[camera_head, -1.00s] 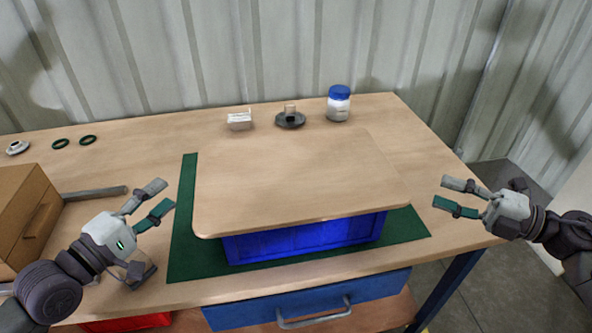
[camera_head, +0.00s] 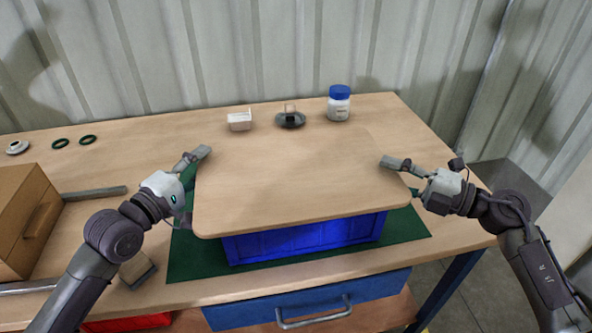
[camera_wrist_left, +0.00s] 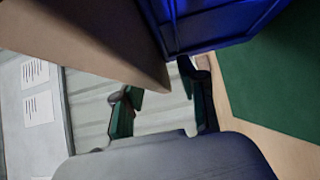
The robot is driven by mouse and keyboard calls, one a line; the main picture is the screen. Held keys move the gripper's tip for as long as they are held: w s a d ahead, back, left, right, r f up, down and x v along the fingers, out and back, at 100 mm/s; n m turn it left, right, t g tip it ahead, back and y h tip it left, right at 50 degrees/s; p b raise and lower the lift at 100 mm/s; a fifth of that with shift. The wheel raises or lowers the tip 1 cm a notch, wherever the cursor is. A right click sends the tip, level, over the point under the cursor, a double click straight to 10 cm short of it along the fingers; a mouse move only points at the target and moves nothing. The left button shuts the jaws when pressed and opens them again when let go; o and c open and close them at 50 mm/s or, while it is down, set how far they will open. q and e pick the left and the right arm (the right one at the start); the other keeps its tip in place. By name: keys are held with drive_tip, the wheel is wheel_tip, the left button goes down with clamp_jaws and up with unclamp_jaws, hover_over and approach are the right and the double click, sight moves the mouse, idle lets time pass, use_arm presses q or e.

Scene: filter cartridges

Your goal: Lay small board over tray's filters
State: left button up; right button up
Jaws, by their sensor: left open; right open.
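The light wooden board (camera_head: 295,180) lies flat over the blue tray (camera_head: 305,239), hiding the tray's inside and any filters in it. The left wrist view shows the board's underside and edge (camera_wrist_left: 95,40) and a tray wall (camera_wrist_left: 205,22). My left gripper (camera_head: 193,186) is open at the board's left edge. In the left wrist view its fingers (camera_wrist_left: 160,100) lie on either side of the board's edge. My right gripper (camera_head: 404,177) is open at the right edge, one finger over the board's top; its lower finger is partly hidden.
A green mat (camera_head: 185,262) lies under the tray. Behind stand a small box (camera_head: 240,121), a dark round part (camera_head: 290,120) and a blue-capped jar (camera_head: 339,105). A cardboard box (camera_head: 22,215) is at the left, with dark green rings (camera_head: 88,139) behind it.

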use_arm(q)
clamp_jaws()
use_arm(e)
clamp_jaws()
drive_tip(key=shift+f, duration=0.1)
